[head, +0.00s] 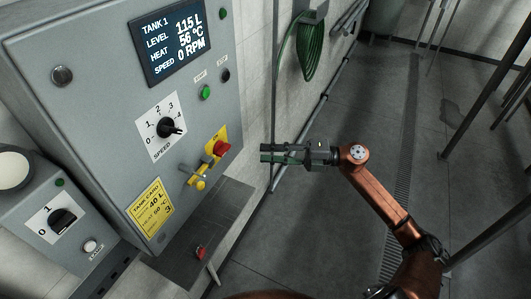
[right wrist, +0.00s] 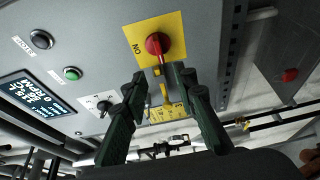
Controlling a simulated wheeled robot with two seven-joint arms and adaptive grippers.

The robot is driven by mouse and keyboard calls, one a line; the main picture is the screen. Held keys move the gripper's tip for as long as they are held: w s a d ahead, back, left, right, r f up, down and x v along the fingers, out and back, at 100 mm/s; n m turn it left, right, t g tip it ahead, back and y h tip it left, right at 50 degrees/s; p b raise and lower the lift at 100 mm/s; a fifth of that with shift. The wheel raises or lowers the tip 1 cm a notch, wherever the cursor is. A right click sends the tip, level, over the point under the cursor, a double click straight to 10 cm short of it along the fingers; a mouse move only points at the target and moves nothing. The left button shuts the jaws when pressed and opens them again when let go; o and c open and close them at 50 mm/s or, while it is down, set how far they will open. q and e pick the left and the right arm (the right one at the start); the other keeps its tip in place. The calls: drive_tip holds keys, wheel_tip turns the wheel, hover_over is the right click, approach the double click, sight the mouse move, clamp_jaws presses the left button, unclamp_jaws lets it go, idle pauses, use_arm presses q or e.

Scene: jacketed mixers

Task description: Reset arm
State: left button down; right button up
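My right gripper (head: 264,153) is in the middle of the head view, to the right of the grey control panel (head: 100,110). Its two fingers are apart with nothing between them; the right wrist view shows the same open gap (right wrist: 156,77). Beyond the fingertips is a red rotary knob (right wrist: 157,45) on a yellow plate (right wrist: 178,32). The knob also shows in the head view (head: 221,148). The orange right arm (head: 385,200) reaches in from the lower right. My left gripper is not in view.
The panel carries a display (head: 178,40) reading 115 L, 56 °C, 0 RPM, a speed dial (head: 168,127), a green button (head: 205,92), a yellow handle (head: 197,182) and a tank card (head: 151,208). A green hose (head: 309,52) hangs behind. Open floor (head: 345,105) lies right, with metal legs (head: 490,75).

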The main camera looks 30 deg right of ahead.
idle(0.3)
